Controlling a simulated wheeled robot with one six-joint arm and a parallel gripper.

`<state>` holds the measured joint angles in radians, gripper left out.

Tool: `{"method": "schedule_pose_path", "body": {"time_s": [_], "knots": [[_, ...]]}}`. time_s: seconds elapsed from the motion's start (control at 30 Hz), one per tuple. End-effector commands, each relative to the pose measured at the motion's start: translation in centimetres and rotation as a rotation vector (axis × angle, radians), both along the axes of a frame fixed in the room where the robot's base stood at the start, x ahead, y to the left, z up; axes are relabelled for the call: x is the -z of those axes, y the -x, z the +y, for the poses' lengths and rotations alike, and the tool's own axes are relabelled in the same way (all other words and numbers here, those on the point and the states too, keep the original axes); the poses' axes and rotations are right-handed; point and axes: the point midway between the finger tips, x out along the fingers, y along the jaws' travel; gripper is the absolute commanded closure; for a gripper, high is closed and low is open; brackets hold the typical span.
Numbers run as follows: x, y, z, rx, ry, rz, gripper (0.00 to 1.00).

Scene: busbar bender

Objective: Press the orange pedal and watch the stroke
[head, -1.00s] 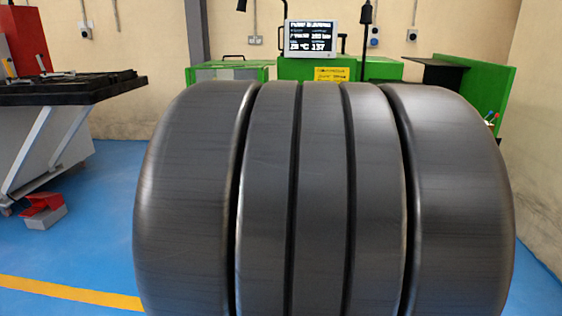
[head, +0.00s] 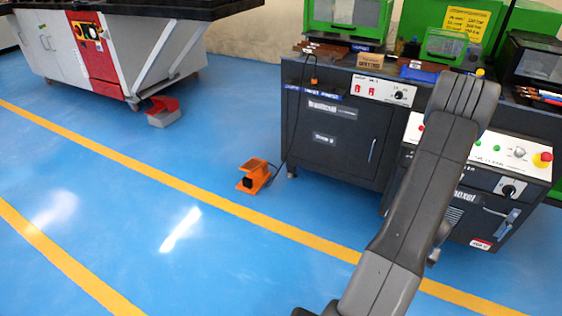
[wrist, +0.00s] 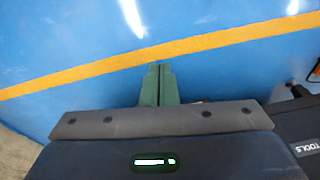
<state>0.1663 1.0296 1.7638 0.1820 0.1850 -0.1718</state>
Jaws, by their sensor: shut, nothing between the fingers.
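The orange pedal (head: 255,177) stands on the blue floor in the head view, left of the dark machine cabinet, with a black cable running from it to the cabinet. A small orange piece at the right edge of the wrist view (wrist: 316,70) appears to be part of it. My gripper (wrist: 159,70) shows in the wrist view with its two green fingers together, empty, over the blue floor near the yellow line. It is apart from the pedal. In the head view my arm crosses the right side, and the fingers cannot be made out there.
The dark cabinet (head: 335,140) has a white switch panel (head: 380,90). A control panel with a red emergency button (head: 543,158) is partly behind my arm. A red-and-grey pedal (head: 163,112) stands by another machine at the left. A yellow line (head: 200,192) crosses open blue floor.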

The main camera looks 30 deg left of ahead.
Motion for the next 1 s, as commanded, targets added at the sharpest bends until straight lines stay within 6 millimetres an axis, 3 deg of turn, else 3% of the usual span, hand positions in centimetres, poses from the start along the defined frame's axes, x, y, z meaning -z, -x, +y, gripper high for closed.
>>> {"method": "schedule_pose_path", "body": {"time_s": [0.2, 0.4, 0.6, 1.0], "knots": [[7.3, -0.5, -1.9, 0.055, 0.018, -0.008, 1.00], [11.7, -0.2, -2.9, 0.085, 0.034, -0.020, 1.00], [13.2, 0.0, -3.2, 0.095, 0.041, -0.025, 1.00], [13.2, 0.0, -3.2, 0.094, 0.041, -0.025, 1.00]]}}
